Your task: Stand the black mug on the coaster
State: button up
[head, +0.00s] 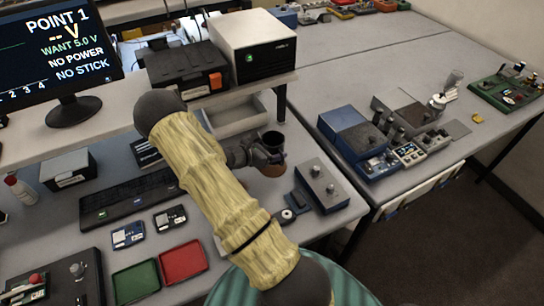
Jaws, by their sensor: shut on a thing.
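The black mug (272,139) is upright in the head view, right of the middle of the near bench. My gripper (262,152) is at its left side and shut on it. The gripper and wrist hide part of the mug's body. A round brown thing that looks like the coaster (273,170) shows just below the mug. I cannot tell whether the mug touches it or is held a little above it.
A grey open tray (232,118) lies behind, under the shelf holding a white instrument (254,48). Green (136,281) and red (183,262) trays lie at the front left.

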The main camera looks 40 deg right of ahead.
jog(key=shift+f, duration=0.1)
jog(key=shift+f+p, duration=0.6)
jog(key=shift+f, duration=1.45)
jog(key=shift+f, duration=0.15)
jog(key=o, duration=1.2)
